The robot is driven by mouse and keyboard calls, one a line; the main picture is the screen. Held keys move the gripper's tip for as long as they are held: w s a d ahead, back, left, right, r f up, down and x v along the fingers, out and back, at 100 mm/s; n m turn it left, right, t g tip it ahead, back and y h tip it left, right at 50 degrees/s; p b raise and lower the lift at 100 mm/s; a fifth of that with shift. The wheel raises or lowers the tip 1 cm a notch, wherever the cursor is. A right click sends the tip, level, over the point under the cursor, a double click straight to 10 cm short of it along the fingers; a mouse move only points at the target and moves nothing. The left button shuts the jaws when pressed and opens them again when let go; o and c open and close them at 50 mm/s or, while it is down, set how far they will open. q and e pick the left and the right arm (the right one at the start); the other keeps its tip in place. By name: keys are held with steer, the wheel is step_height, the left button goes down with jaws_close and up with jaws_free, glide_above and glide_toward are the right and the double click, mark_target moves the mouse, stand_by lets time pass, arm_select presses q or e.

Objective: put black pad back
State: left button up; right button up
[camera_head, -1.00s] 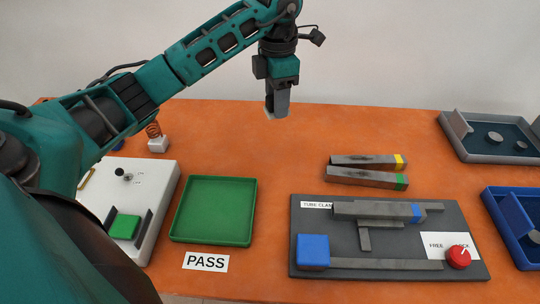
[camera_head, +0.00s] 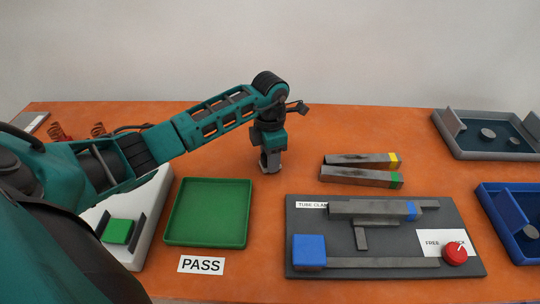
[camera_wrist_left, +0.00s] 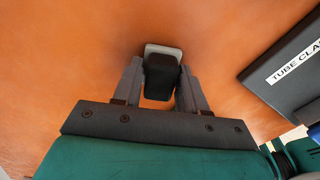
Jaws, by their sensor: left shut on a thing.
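My left gripper (camera_head: 270,165) is low over the orange table, right of the green tray and left of the two grey bars. It is shut on the black pad (camera_wrist_left: 161,76), which shows between the fingers in the left wrist view. A light grey piece (camera_wrist_left: 164,50) shows at the far edge of the black pad. In the head view the fingers mostly hide the pad. I cannot tell if it touches the table. My right gripper is not in view.
A green tray (camera_head: 207,243) stands left, with a PASS label (camera_head: 201,265) before it. The tube clamp board (camera_head: 390,238) lies right, with two grey bars (camera_head: 361,170) behind it. Grey and blue trays stand far right. Orange table (camera_head: 320,125) behind my gripper is clear.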

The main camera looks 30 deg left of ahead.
arm_select(q)
steer(key=shift+f, duration=0.2)
steer(key=o, duration=1)
steer(key=shift+r, duration=0.1)
step_height(320, 180, up, 12)
steer(key=shift+r, duration=0.2)
steer(key=shift+s+f, duration=0.1)
